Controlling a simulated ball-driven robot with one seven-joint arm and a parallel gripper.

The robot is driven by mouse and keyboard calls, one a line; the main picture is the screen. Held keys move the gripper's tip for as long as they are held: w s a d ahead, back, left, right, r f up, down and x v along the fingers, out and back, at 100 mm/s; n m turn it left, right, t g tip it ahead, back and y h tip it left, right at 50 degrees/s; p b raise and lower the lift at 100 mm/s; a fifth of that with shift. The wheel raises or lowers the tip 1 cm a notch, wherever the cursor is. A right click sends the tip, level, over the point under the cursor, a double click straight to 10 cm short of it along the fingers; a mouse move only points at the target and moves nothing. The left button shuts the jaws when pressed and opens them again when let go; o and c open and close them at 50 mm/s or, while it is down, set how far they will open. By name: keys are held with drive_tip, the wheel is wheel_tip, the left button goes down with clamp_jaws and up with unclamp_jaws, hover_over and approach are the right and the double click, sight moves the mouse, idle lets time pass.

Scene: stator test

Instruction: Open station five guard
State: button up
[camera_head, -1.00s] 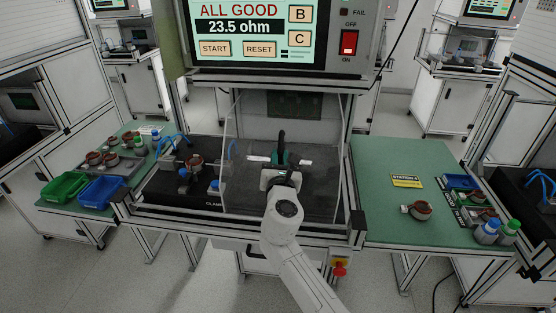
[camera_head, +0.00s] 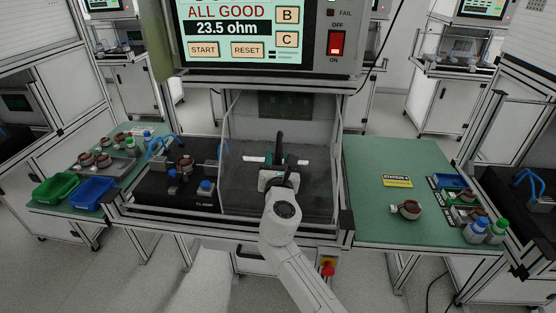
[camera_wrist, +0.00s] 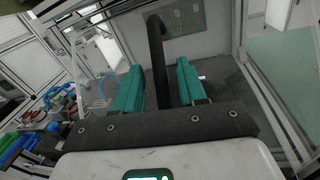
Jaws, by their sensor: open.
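The guard (camera_head: 240,185) is a clear panel in front of the right part of the test bay, under the screen. A black upright bar, which looks like its handle (camera_head: 279,142), stands at my gripper. In the wrist view this black bar (camera_wrist: 157,55) runs between my two green fingers, with a gap on each side. My gripper (camera_head: 278,160) is open around it, in front of the bay. My gripper's green fingers also show in the wrist view (camera_wrist: 160,88). The guard looks down. The lower end of the bar is hidden by my gripper.
Left in the bay is a black clamp fixture (camera_head: 180,185) with a copper part. A screen (camera_head: 250,35) above reads ALL GOOD, 23.5 ohm. Green side benches (camera_head: 370,220) flank the bay. Blue (camera_head: 92,193) and green (camera_head: 53,188) bins stand left. A red emergency button (camera_head: 328,269) sits below right.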

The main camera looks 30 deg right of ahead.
drive_tip(key=v, duration=1)
drive_tip(key=shift+s+a, duration=0.2)
drive_tip(key=shift+s, duration=0.15)
drive_tip(key=shift+f, duration=0.1)
drive_tip(key=s+d+f+m+g+y, duration=0.1)
drive_tip(key=s+d+f+m+g, duration=0.25)
drive_tip(key=s+f+m, duration=0.5)
drive_tip(key=s+d+f+m+g+y, duration=0.1)
drive_tip(key=s+d+f+m+g, duration=0.2)
drive_tip(key=s+f+m+g, duration=0.35)
drive_tip(key=s+a+f+m+g+y, duration=0.2)
drive_tip(key=s+m, duration=0.5)
drive_tip(key=s, duration=0.4)
drive_tip(key=s+a+f+m+g+y, duration=0.2)
drive_tip(key=s+m, duration=0.5)
drive_tip(key=s, duration=0.4)
wheel_tip(320, 180, down, 3)
drive_tip(key=shift+a+f+m+g+y, duration=0.1)
drive_tip(key=shift+a+m+g+y, duration=0.35)
drive_tip(key=shift+y, duration=0.55)
